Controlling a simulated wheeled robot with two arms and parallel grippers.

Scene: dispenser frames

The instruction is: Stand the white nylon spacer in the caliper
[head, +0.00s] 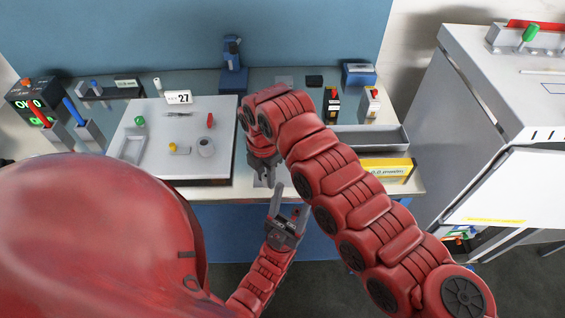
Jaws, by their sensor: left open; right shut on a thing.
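My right gripper (263,172) points down at the front edge of the bench, just right of the grey plate. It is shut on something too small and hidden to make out. My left gripper (290,200) is open and empty, pointing up, below and slightly right of the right gripper. A small metallic tool (178,114) lies flat near the back of the plate; I cannot tell if it is the caliper. A small white upright piece (157,84) stands behind the plate, left of a card reading 27; I cannot tell if it is the spacer.
The grey plate (165,108) carries a shallow tray (131,147), a grey ring (206,147), and small yellow, green and red items. A blue stand (233,66) is at the back.

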